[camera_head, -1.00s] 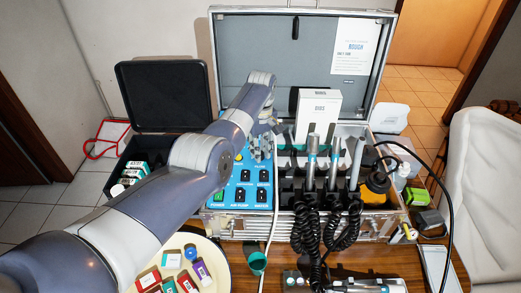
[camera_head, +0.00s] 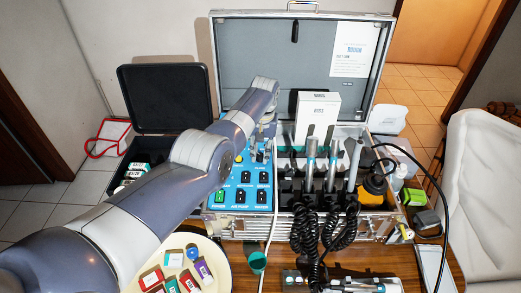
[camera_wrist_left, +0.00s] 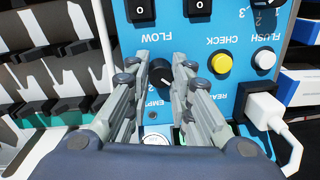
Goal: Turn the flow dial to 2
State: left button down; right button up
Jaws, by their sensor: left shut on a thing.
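The flow dial (camera_wrist_left: 160,73) is a small round black knob on the blue control panel (camera_wrist_left: 190,42), beside the upside-down FLOW label in the left wrist view. My left gripper (camera_wrist_left: 157,75) is shut on it, with one grey finger on each side. The dial's setting is too small to read with certainty. In the head view, my left gripper (camera_head: 262,138) is at the back of the panel (camera_head: 262,198), and the dial is hidden by the gripper and arm. My right gripper is not in view.
A yellow button (camera_wrist_left: 221,63) and a white button (camera_wrist_left: 264,60) sit near the fingers. A white plug (camera_wrist_left: 262,110) with a cable is close by. Dental handpieces (camera_head: 310,160) stand right of the panel, and the open case lid (camera_head: 255,60) rises behind.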

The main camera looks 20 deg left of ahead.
pick_arm(q)
jog(key=m+p, duration=0.1)
jog(key=m, duration=0.3)
jog(key=shift+r+m+p, duration=0.1)
jog(key=shift+m+p, duration=0.2)
jog(key=m+p, duration=0.1)
jog(key=m, duration=0.2)
jog(key=shift+m, duration=0.4)
jog(key=m+p, duration=0.1)
jog(key=m, duration=0.2)
jog(key=shift+s+t+p, duration=0.1)
jog(key=shift+t+p, duration=0.2)
jog(key=shift+m+p, duration=0.45)
jog(key=shift+m, duration=1.45)
jog(key=c, duration=1.4)
grip_release()
notch_tip(320, 180, up, 12)
jog(key=shift+s+d, duration=0.35)
jog(key=shift+s, duration=0.05)
